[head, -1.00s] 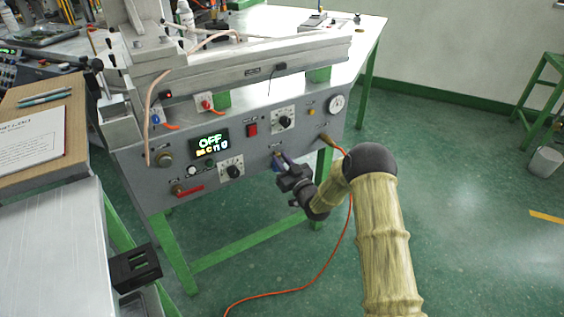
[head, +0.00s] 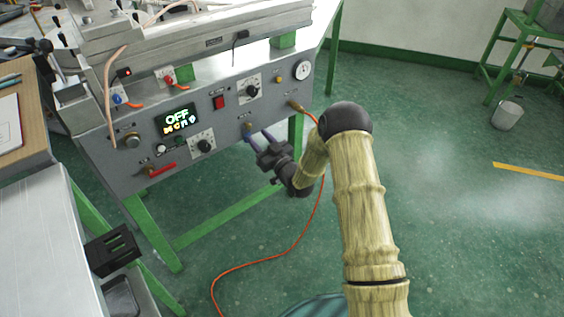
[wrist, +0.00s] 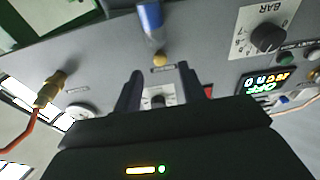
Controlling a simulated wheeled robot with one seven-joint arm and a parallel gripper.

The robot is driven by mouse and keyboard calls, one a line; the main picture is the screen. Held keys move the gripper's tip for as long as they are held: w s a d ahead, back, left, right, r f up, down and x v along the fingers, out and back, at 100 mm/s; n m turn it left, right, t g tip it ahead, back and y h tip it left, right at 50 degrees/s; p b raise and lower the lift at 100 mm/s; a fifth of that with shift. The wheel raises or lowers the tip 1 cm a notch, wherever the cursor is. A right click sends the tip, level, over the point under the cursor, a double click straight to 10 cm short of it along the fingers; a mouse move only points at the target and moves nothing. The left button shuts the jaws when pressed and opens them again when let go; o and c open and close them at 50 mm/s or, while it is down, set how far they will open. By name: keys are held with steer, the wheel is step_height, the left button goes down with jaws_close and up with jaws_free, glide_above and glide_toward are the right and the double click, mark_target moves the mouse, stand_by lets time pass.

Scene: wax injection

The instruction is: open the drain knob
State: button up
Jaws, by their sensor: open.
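What looks like the drain knob, a blue handle on a brass stem, sticks out of the grey machine's front panel (head: 228,125). In the wrist view the blue handle (wrist: 150,18) is at the top centre, above the brass stem (wrist: 159,60). My gripper (head: 258,133) is just in front of the panel near this knob in the head view. In the wrist view my gripper (wrist: 160,70) shows two dark fingers apart, with nothing between them. The knob appears beyond the fingertips; I cannot tell whether they touch. Its label is too small to read.
A red lever (head: 161,170) is at the panel's lower left. The display (head: 178,120) reads OFF. A brass fitting (head: 297,106) with an orange hose is right of my gripper. A green table leg (head: 296,135) stands behind it.

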steer(key=p+v, duration=0.1)
steer(key=v, duration=1.2)
steer(key=shift+d, duration=0.15)
steer(key=s+d+r+m+g+h, duration=0.3)
steer(key=s+d+r+g+h, duration=0.3)
steer(key=d+h, duration=0.25)
steer(key=s+d+r+m+g+h, duration=0.1)
steer(key=s+r+m+g, duration=0.2)
steer(key=s, duration=0.5)
steer(key=s+d+r+m+g+h, duration=0.15)
steer(key=s+g, duration=0.25)
steer(key=s, duration=0.5)
step_height(320, 180, up, 32)
steer(key=p, duration=3.2)
steer(key=shift+s+a+r+g, duration=0.2)
steer(key=shift+s+g, duration=0.1)
steer(key=shift+g, duration=0.1)
